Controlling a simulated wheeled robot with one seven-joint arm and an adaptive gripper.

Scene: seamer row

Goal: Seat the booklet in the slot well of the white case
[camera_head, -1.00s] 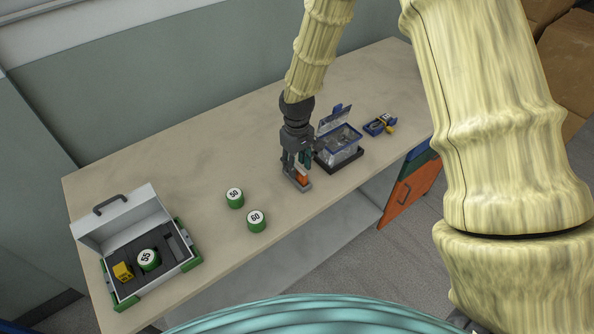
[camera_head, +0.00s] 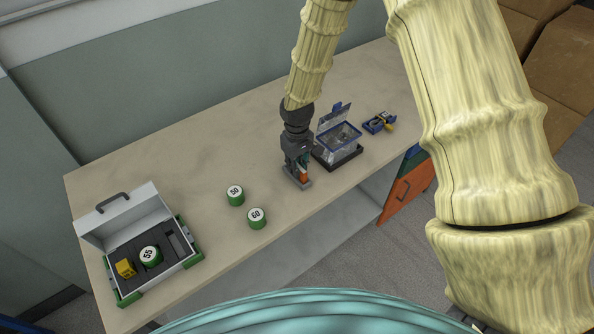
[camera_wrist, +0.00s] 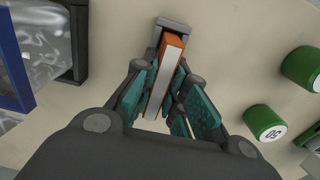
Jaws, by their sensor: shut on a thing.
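The booklet is a thin orange and white upright piece (camera_wrist: 170,62) in the wrist view; its orange edge also shows in the head view (camera_head: 303,174). It stands in a small grey holder (camera_wrist: 177,27) on the bench. My gripper (camera_wrist: 160,80) points down and is shut on the booklet, with teal pads on both sides. The white case (camera_head: 124,212) stands open at the left end of the bench. Its dark insert holds a yellow block (camera_head: 125,268) and a green "55" cylinder (camera_head: 150,257). The narrow slot well (camera_head: 177,243) at the insert's right looks empty.
Green cylinders "50" (camera_head: 235,195) and "60" (camera_head: 256,218) stand between the case and my gripper. A clear blue-rimmed box (camera_head: 340,140) with raised lid is close right of my gripper. A blue and yellow item (camera_head: 379,122) lies farther right. The bench (camera_head: 200,150) behind is clear.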

